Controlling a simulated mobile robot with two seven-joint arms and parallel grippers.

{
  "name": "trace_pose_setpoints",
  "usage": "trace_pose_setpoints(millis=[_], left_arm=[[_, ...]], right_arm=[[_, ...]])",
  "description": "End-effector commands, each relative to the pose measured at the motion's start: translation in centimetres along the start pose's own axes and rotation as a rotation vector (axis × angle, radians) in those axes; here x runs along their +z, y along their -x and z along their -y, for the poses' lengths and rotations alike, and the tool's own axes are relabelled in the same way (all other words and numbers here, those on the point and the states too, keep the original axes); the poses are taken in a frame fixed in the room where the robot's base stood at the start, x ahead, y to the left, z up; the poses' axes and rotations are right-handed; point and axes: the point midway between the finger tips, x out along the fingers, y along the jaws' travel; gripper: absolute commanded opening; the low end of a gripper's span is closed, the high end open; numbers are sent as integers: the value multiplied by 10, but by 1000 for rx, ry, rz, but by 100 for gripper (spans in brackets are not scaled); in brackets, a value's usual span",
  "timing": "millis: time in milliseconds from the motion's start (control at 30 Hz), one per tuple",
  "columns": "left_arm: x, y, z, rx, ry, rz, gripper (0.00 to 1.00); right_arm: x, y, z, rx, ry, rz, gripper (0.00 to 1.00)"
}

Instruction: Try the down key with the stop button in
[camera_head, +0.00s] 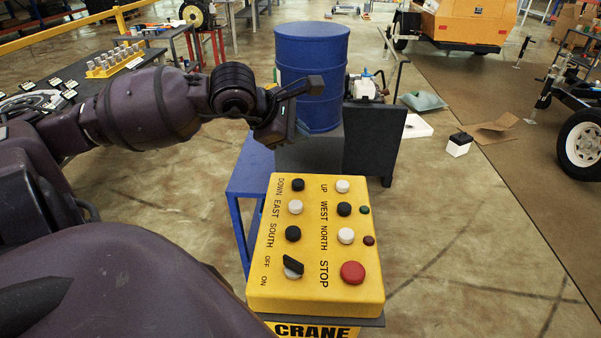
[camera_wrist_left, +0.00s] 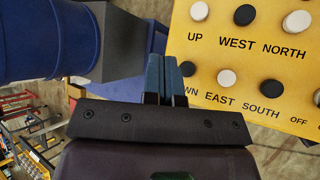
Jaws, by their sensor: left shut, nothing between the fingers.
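The yellow crane control box (camera_head: 319,261) stands in front of me with two columns of keys. The black down key (camera_head: 298,185) is at its far left corner. It also shows in the left wrist view (camera_wrist_left: 188,68), just right of the fingertips, its label partly hidden. The red stop button (camera_head: 352,272) is at the near right; I cannot tell whether it is pressed in. My left gripper (camera_head: 312,87) is shut and empty, raised beyond the box's far edge. Its fingers (camera_wrist_left: 167,76) show side by side in the left wrist view, apart from the key. My right gripper is not in view.
The white up key (camera_head: 342,186) is beside the down key. The off/on switch (camera_head: 293,266) is left of stop. Small green (camera_head: 364,210) and dark red (camera_head: 369,240) lamps sit at the right. A blue barrel (camera_head: 312,60) stands behind the gripper. Floor right of the box is clear.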

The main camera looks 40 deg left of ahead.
Motion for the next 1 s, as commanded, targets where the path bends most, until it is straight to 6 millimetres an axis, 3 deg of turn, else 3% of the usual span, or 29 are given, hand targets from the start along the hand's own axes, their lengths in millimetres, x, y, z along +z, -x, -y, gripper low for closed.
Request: trace_pose_setpoints(millis=[267,833,1000], left_arm=[[-5,-7,5,-2,1,-1,0],[-38,-53,39,-5,3,-1,0],[-43,-60,44,-3,2,0,0]], right_arm=[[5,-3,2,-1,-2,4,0],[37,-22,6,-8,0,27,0],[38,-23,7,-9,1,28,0]])
